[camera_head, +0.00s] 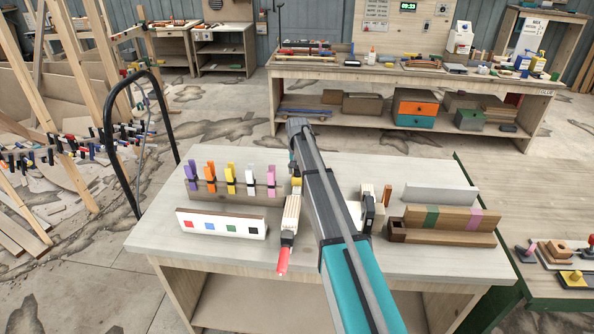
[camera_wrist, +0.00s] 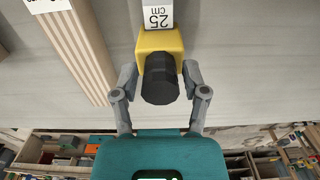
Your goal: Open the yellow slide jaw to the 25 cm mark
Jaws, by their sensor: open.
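The yellow slide jaw (camera_wrist: 160,42) shows in the wrist view with a dark round knob (camera_wrist: 160,80) on its near side. It sits against a pale bar marked "25 cm" (camera_wrist: 158,15), right beside that label. My gripper (camera_wrist: 158,72) is open, with one finger on each side of the jaw and knob. Whether either finger touches them is unclear. In the head view a small yellow part (camera_head: 296,182) shows beside my arm, above a pale block with a red handle (camera_head: 283,261). My arm hides my fingertips there.
The pale worktable (camera_head: 160,240) holds a rack of coloured clamps (camera_head: 230,190), a board with coloured squares (camera_head: 222,224) and striped wooden beams (camera_head: 440,218) to the right. A ridged wooden piece (camera_wrist: 85,45) lies left of the jaw in the wrist view.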

